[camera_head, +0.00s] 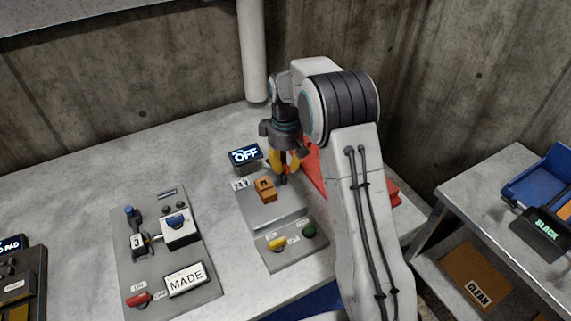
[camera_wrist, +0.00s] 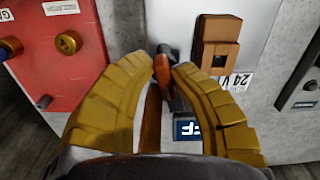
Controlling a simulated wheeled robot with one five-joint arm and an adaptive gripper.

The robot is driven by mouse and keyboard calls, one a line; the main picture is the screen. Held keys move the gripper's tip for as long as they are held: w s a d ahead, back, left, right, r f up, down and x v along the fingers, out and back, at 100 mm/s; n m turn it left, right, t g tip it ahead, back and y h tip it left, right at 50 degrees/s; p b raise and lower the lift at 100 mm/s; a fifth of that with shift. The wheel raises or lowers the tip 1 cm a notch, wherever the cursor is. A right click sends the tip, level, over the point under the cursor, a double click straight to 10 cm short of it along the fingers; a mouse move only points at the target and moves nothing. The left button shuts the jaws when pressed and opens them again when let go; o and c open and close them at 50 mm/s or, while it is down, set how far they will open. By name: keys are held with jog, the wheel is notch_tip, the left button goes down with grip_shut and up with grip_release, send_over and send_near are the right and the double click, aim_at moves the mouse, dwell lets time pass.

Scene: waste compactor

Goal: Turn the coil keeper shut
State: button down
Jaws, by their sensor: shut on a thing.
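My gripper (camera_head: 286,168), with yellow padded fingers, points down at the back right of a grey panel (camera_head: 275,215). In the wrist view my gripper (camera_wrist: 168,72) has its fingertips closed on a small dark part with an orange-red end (camera_wrist: 162,68), which looks like the coil keeper. The fingers hide much of it, so its turn angle cannot be told. An orange-brown coil block (camera_head: 265,190) stands on the panel just left of the fingers; it also shows in the wrist view (camera_wrist: 216,42), apart from them. A small display (camera_head: 245,155) behind reads OFF.
A red panel (camera_head: 312,172) lies right of my gripper, partly behind my arm. Yellow (camera_head: 278,243) and green (camera_head: 309,230) controls sit at the panel's front. Another panel with a MADE sign (camera_head: 186,279) is to the left. A white pipe (camera_head: 252,50) runs down the back wall.

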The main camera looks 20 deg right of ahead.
aim_at(283, 163)
jog(key=n, duration=0.7)
jog(key=shift+a+f, duration=0.1)
jog(key=n, duration=0.4)
jog(key=shift+w+a+n, duration=0.1)
jog(key=shift+n, duration=0.3)
jog(key=shift+a+n, duration=0.1)
jog(key=shift+n, duration=1.6)
jog(key=c, duration=1.1)
grip_release()
notch_tip(283, 163, up, 12)
